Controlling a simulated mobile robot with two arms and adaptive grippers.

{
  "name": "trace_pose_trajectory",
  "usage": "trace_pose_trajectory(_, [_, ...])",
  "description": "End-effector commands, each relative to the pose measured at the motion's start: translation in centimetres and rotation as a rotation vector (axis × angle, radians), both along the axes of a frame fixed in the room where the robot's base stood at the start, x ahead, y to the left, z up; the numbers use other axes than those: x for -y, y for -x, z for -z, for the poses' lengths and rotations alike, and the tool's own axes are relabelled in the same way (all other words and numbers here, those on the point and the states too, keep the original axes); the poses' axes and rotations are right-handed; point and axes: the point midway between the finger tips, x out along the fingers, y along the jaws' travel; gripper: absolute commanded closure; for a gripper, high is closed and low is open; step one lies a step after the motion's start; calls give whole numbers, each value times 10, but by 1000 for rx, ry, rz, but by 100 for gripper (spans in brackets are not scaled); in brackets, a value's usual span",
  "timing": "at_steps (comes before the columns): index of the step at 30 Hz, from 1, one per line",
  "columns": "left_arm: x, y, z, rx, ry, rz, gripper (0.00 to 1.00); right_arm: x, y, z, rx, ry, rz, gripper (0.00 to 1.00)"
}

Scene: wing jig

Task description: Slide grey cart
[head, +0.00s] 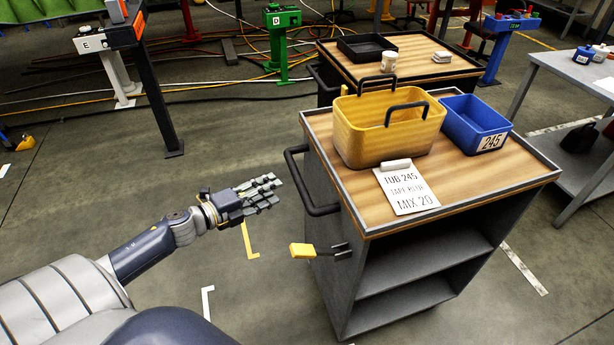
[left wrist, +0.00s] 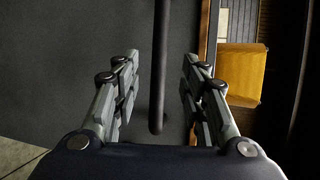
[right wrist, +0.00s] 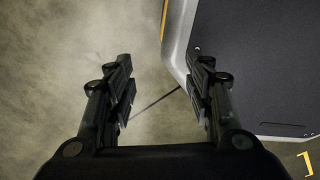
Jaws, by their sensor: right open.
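The grey cart (head: 365,265) stands right of centre in the head view, with a wood-coloured top and open shelves below. Its black handle (head: 312,185) sticks out from its left side. My left gripper (head: 268,191) is open and empty, a short way left of the handle. In the left wrist view, the black handle bar (left wrist: 160,65) lines up between the open fingers (left wrist: 160,85). My right gripper (right wrist: 165,85) shows only in the right wrist view, open and empty.
The cart carries a yellow tote (head: 385,128), a blue bin (head: 474,122) marked 245 and a paper sheet (head: 408,188). A second cart (head: 420,70) stands close behind. A yellow pedal-like part (head: 302,250) juts from the left side.

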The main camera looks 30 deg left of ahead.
Motion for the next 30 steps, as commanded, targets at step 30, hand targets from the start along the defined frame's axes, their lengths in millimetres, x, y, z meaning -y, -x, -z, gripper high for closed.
trace_pose_trajectory(30, [30, -99, 19, 0, 3, -5, 60, -5, 5, -3, -6, -6, 0, 52])
